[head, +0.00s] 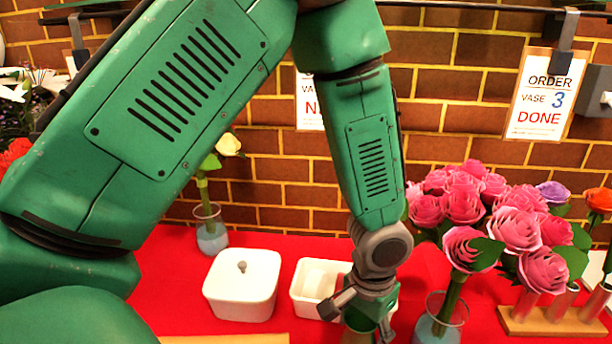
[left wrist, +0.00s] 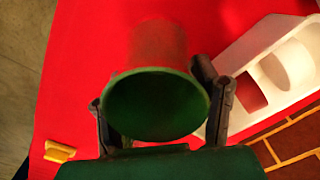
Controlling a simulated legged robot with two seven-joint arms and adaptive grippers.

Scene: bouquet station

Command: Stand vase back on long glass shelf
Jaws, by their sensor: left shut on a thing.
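My left gripper (head: 362,318) is low over the red table, in front of the open white container. It is shut on a vase (head: 357,322), of which only a small dark green part shows in the head view. In the left wrist view, the vase (left wrist: 155,105) has a round, dark green mouth facing the camera and a reddish body beyond it. The fingers of the left gripper (left wrist: 160,105) lie on either side of its rim. I cannot tell whether its base touches the table. The long glass shelf cannot be made out. My right gripper is not in view.
A lidded white box (head: 242,285) and an open white container (head: 305,290) stand behind the gripper. A glass vase of pink roses (head: 437,325) is close on its right. A wooden tube rack (head: 555,327) stands farther right. A yellow-rose vase (head: 210,232) stands back left, before the brick wall.

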